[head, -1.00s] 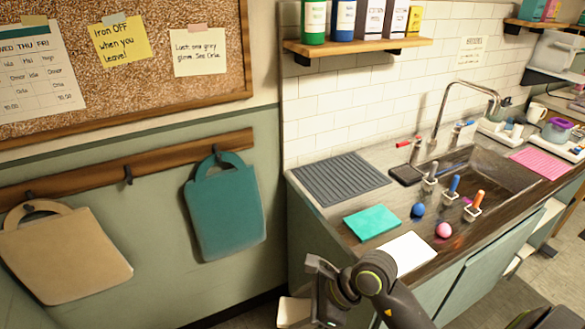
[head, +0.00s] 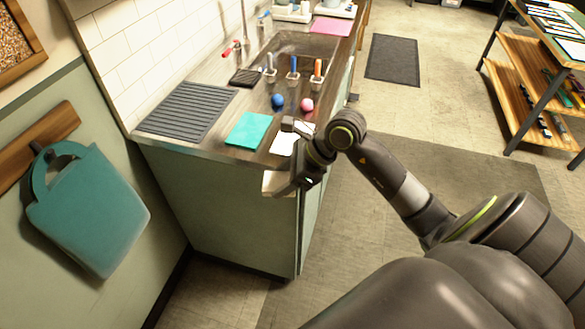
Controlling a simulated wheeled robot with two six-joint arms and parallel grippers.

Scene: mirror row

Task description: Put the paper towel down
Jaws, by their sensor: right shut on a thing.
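My right gripper (head: 290,184) is shut on a small cream-white piece, which I take to be the paper towel (head: 273,182). It is held just off the front edge of the counter, in front of the cabinet side. Most of the held piece's right end is hidden by the gripper. A white sheet (head: 284,145) lies flat on the counter behind the gripper and is partly covered by it. My left gripper is out of view.
The counter (head: 212,141) holds a teal cloth (head: 249,130), a grey ridged drying mat (head: 187,108), a blue ball (head: 278,101), a pink ball (head: 307,104) and several handled tools in small holders by the sink (head: 305,47). A teal bag (head: 90,210) hangs at left.

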